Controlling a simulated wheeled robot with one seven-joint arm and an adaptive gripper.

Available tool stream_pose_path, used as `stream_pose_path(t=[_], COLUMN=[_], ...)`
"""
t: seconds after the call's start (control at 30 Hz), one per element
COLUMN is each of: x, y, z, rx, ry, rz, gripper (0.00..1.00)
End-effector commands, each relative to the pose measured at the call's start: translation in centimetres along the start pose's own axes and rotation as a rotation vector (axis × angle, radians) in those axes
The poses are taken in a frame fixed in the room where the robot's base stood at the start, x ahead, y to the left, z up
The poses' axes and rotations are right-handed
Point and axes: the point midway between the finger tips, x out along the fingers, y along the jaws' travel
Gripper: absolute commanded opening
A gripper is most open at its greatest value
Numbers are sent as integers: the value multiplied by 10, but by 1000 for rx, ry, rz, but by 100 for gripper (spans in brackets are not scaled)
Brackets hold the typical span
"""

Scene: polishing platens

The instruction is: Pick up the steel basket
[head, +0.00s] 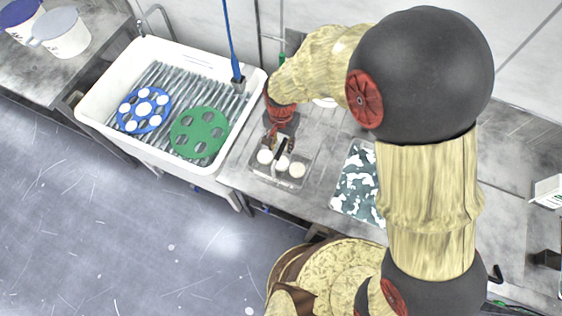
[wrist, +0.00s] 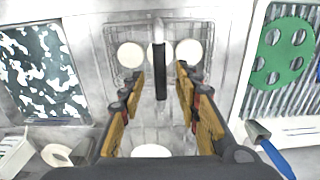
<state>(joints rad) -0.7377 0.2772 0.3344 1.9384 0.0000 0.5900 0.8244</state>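The steel basket (head: 277,178) is a small see-through wire basket on the steel bench, just right of the white sink. It holds a row of white round pieces (head: 265,156). In the wrist view the basket (wrist: 113,38) lies below my gripper, and its dark upright handle bar (wrist: 160,82) runs up the middle. My gripper (wrist: 161,72) is open, with one finger on each side of the handle. A gap shows between the handle and both fingers. In the head view my gripper (head: 281,138) is over the basket and hides part of it.
The white sink (head: 108,105) at left holds a blue carrier disc (head: 144,110) and a green one (head: 199,132) on a ribbed rack. A mottled teal-white mat (head: 357,186) lies to the basket's right. White tubs (head: 62,35) stand at the far left.

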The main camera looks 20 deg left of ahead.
Motion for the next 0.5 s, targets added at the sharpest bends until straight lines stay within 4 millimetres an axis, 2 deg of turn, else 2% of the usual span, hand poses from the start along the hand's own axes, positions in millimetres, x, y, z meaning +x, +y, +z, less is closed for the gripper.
stream_pose_path(t=[0.03,0.2,0.5], x=[10,32,39], y=[1,0,0], z=[2,2,1], rx=[0,-1,-1], ry=[-4,-2,-1], rz=[5,2,1], gripper=[33,33,33])
